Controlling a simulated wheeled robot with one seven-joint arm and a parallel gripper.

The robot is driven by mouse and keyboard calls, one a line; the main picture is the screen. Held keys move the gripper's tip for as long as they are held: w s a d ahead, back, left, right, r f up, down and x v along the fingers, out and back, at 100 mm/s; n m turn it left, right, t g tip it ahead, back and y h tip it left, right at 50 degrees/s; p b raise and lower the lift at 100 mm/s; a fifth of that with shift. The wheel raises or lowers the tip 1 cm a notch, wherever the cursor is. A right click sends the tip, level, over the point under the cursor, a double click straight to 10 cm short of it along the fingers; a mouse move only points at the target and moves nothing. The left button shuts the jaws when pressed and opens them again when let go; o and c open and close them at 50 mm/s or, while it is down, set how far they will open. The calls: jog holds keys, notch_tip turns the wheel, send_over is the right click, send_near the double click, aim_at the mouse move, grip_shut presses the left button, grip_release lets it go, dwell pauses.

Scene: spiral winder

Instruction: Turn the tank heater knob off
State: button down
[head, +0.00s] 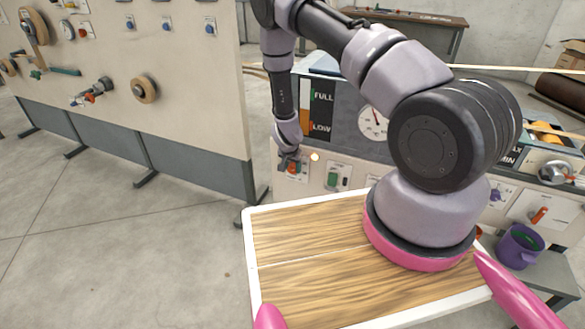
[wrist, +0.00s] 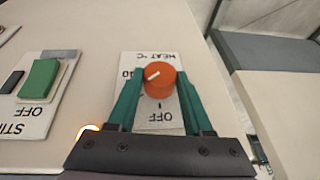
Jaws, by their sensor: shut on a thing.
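The tank heater knob is the orange round knob (wrist: 159,81) on a white plate (wrist: 150,58) lettered "HEAT °C" and "OFF", upside down in the wrist view. My gripper (wrist: 158,88) has its green fingers on either side of the knob and is shut on it. The white pointer line on the knob slants and does not line up with the OFF mark (wrist: 160,104). In the head view my gripper (head: 290,162) is at the panel's left end, over the knob (head: 292,169), which is partly hidden.
A lit orange lamp (head: 314,157) is beside the knob. A green STIR switch (head: 332,179) is to its right in the head view. A tall beige panel (head: 190,110) stands on the left. Open floor (head: 120,240) lies in front.

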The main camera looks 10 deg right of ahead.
jog(key=g+h, duration=0.2)
jog(key=h, duration=0.1)
jog(key=a+n+h, duration=0.1)
jog(key=shift+w+f+g, duration=0.1)
jog(key=shift+w+g, duration=0.25)
jog(key=shift+g, duration=0.05)
jog(key=shift+w+a+f+n+g+h, duration=0.1)
jog(key=shift+n+g+h, duration=0.15)
jog(key=shift+g+h, duration=0.55)
jog(key=shift+w+a+f+n+g+h, duration=0.1)
jog(key=shift+n+g+h, duration=0.2)
jog(key=shift+h, duration=0.9)
jog(key=shift+s, duration=0.1)
jog(key=shift+c, duration=1.5)
grip_release()
jog(key=v, duration=1)
jog(key=shift+a+r, duration=0.2)
jog(key=shift+a, duration=0.15)
